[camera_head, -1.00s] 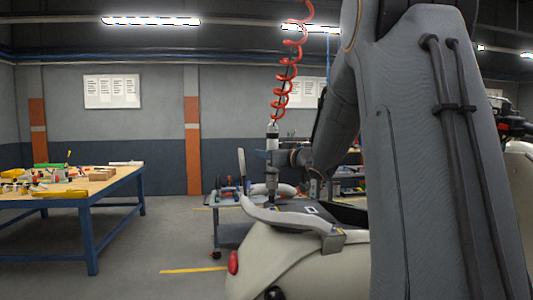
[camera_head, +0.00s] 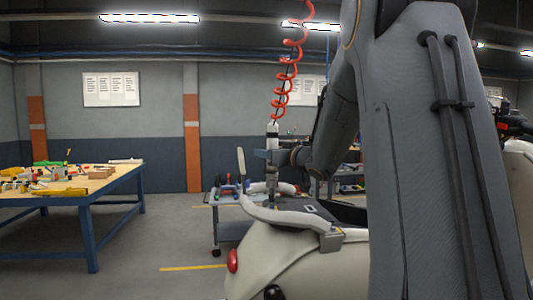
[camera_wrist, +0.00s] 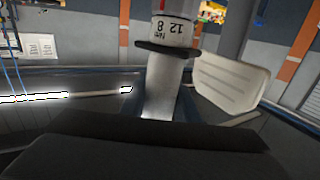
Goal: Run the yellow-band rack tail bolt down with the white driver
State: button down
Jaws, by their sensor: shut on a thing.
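My gripper (camera_head: 272,155) is shut around the body of the white driver (camera_head: 272,133), which it holds upright above the rear rack (camera_head: 292,216) of a cream scooter. The driver's lower end points down at the rack; I cannot tell whether it touches a bolt. In the wrist view the white driver (camera_wrist: 168,32) shows an upside-down label reading 12 8 Nm, above a dark collar and pale lower shaft. A dark part of my gripper fills the bottom there. The tail bolt and any yellow band cannot be made out.
A red coiled hose (camera_head: 288,70) hangs down to the driver's top. A pale upright paddle (camera_head: 241,172) rises at the rack's left. A tool cart (camera_head: 230,230) stands behind the scooter. A blue-legged bench (camera_head: 122,178) with parts stands left, with clear floor between.

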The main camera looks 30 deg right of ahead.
jog(key=shift+f+b, duration=0.35)
jog(key=shift+f, duration=0.75)
dwell(1.4)
jog(key=shift+f+p, duration=0.2)
jog(key=shift+p, duration=0.15)
dwell(0.7)
jog(key=shift+r+p, duration=0.3)
jog(key=shift+p, duration=0.15)
dwell(0.8)
jog(key=shift+w+p, duration=0.1)
jog(key=shift+p, duration=0.4)
dwell(0.5)
jog(key=shift+r+p, duration=0.65)
jog(key=shift+p, duration=0.05)
dwell(0.4)
